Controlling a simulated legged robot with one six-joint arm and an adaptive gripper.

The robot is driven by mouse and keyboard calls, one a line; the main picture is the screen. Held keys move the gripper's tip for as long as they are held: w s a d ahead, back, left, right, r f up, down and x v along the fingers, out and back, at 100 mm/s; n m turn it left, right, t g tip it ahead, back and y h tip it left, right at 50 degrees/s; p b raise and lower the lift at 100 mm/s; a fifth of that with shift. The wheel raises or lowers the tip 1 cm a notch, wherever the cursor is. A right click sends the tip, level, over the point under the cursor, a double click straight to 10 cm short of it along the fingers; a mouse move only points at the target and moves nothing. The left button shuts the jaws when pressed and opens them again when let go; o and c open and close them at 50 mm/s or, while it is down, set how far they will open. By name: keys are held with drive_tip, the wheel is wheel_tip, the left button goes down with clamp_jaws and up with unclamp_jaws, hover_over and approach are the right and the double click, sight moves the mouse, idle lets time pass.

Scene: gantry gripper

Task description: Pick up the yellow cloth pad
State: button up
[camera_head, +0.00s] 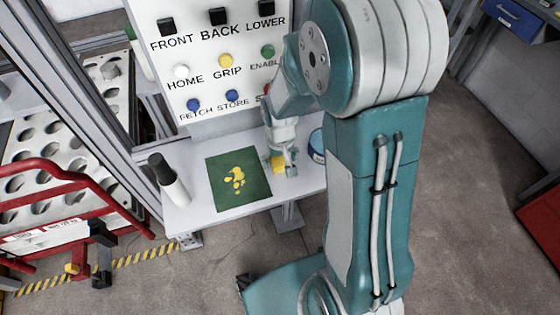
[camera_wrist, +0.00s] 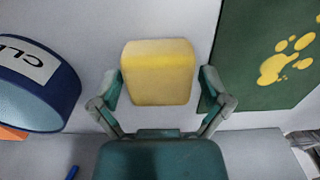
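The yellow cloth pad (camera_wrist: 158,62) is a soft-edged yellow block at the upper middle of the wrist view. In the head view the pad (camera_head: 278,164) is small, on the white shelf just right of the green mat. My gripper (camera_wrist: 162,84) has its two teal fingers spread, one on each side of the pad's near part. The fingers are close to the pad's sides, with a slim gap showing at the right; contact at the left is hard to tell. In the head view my gripper (camera_head: 285,161) is low over the shelf, partly covering the pad.
A green mat (camera_head: 220,193) with yellow blotches lies left of the pad. A blue, white-labelled round container (camera_wrist: 38,92) stands on the pad's other side. A white bottle with a black cap (camera_head: 172,184) stands at the shelf's left end. A button panel (camera_head: 207,70) rises behind.

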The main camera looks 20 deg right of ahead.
sight(280, 158)
drive_tip(key=c, duration=0.5)
drive_tip(key=shift+r, duration=0.25)
wheel_tip(280, 158, up, 2)
drive_tip(key=shift+r, duration=0.25)
drive_tip(key=s+a+r, duration=0.2)
drive_tip(key=s+r, duration=0.8)
drive_tip(key=s, duration=0.4)
drive_tip(key=shift+a, duration=0.1)
